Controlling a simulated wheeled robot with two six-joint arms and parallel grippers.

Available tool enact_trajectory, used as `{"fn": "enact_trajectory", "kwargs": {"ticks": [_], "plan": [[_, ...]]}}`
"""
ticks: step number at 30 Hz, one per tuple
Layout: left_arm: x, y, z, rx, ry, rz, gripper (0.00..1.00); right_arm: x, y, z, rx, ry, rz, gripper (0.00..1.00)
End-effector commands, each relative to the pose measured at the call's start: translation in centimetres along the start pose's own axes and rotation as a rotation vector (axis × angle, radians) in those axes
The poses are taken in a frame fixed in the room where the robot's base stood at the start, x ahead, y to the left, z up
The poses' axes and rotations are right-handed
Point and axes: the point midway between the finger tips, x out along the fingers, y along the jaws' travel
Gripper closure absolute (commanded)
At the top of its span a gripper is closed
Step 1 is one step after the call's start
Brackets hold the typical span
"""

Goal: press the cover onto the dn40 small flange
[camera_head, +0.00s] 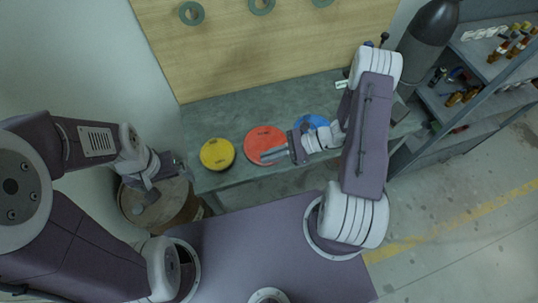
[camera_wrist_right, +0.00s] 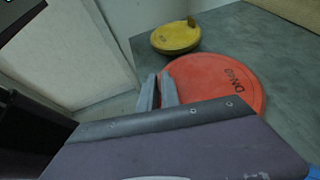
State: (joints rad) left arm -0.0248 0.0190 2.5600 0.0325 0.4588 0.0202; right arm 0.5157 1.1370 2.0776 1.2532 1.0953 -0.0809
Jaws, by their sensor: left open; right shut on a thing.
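A round red disc (camera_head: 262,138) with DN lettering lies on the grey bench. It also shows in the right wrist view (camera_wrist_right: 215,78), with the lettering at its right; I read it as the DN40 piece. My right gripper (camera_head: 269,154) is low at the disc's near edge. In the right wrist view its fingers (camera_wrist_right: 157,92) are close together and overlap the disc's left edge. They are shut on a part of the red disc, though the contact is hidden. I cannot make out a separate flange under it. My left gripper (camera_head: 147,194) is open and empty, above a barrel left of the bench.
A blue disc (camera_head: 312,122) is to the right, partly behind my right arm. Grey-green rings (camera_head: 191,13) hang on the wooden board. A brown barrel (camera_head: 176,208) stands at the left. Shelves (camera_head: 470,75) stand right.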

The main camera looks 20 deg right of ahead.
Motion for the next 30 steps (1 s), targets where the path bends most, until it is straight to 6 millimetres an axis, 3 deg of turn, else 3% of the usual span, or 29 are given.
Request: {"fn": "enact_trajectory", "kwargs": {"ticks": [12,15,16,26,30], "plan": [[0.2,0.0,0.0,0.000,0.000,0.000,0.03,0.1,0.0,-0.1,0.000,0.000,0.000,1.00],[0.2,0.0,0.0,0.000,0.000,0.000,0.03,0.1,0.0,-0.1,0.000,0.000,0.000,0.71],[0.2,0.0,0.0,0.000,0.000,0.000,0.03,0.1,0.0,-0.1,0.000,0.000,0.000,0.68],[0.3,0.0,0.0,0.000,0.000,0.000,0.03,-0.2,-0.1,-0.2,-0.001,0.000,-0.002,0.68],[1.1,0.0,0.1,0.000,0.000,0.000,0.03,-2.7,-0.2,-0.4,-0.002,0.002,-0.007,0.68]]}}
